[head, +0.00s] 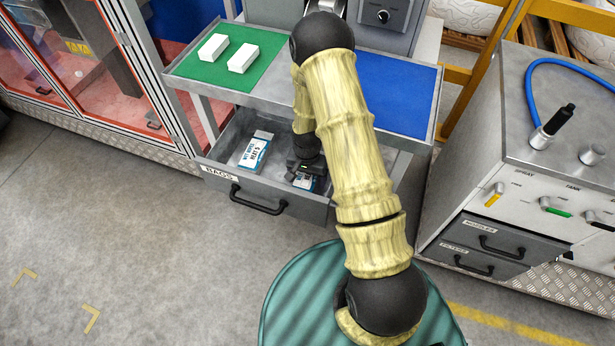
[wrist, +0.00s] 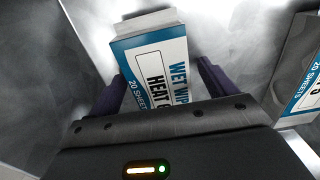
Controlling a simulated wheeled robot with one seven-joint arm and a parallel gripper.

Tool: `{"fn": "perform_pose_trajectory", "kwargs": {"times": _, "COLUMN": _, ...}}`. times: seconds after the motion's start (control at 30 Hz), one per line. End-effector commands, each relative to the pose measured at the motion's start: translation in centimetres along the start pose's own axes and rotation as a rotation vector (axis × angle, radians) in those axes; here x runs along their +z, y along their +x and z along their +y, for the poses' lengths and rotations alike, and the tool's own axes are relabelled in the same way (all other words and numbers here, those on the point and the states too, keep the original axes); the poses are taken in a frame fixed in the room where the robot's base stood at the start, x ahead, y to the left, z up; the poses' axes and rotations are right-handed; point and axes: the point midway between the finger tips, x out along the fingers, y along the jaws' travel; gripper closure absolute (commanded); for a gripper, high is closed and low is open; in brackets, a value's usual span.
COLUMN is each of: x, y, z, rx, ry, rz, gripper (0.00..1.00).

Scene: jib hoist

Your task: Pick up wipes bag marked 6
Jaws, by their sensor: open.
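A blue-and-white wipes bag (wrist: 150,60) lies between the two dark fingers of my gripper (wrist: 162,72) in the wrist view. Its label reads "WET WIPES HEAT", and the digit after that is mostly hidden by the gripper body. The same bag (head: 304,182) shows partly under my gripper (head: 303,167) in the head view, inside the open drawer. My gripper is open, with a finger on each side of the bag; I cannot tell whether they touch it. A second wipes bag (head: 255,151), marked 5, lies to the left in the drawer and at the right edge of the wrist view (wrist: 303,85).
The pulled-out drawer (head: 222,171) is labelled BAGS and has low metal walls around the bags. Above it is a table with a green mat (head: 212,72) holding two white blocks (head: 243,58) and a blue mat (head: 398,95). A grey cabinet (head: 510,120) stands at right.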

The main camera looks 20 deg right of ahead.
Motion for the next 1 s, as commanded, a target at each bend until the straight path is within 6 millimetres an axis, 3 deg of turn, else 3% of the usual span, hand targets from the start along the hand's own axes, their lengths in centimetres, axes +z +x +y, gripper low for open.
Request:
{"fn": "perform_pose_trajectory", "kwargs": {"times": 0.37, "x": -0.01, "y": -0.03, "z": -0.01, "rx": 0.0, "ry": 0.0, "rz": 0.0, "gripper": 0.18}}
{"fn": "perform_pose_trajectory", "kwargs": {"times": 0.6, "x": -0.01, "y": -0.04, "z": -0.01, "rx": 0.0, "ry": 0.0, "rz": 0.0, "gripper": 0.63}}
{"fn": "perform_pose_trajectory", "kwargs": {"times": 1.0, "x": -0.09, "y": -0.88, "z": -0.06, "rx": -0.002, "ry": 0.0, "rz": 0.003, "gripper": 0.64}}
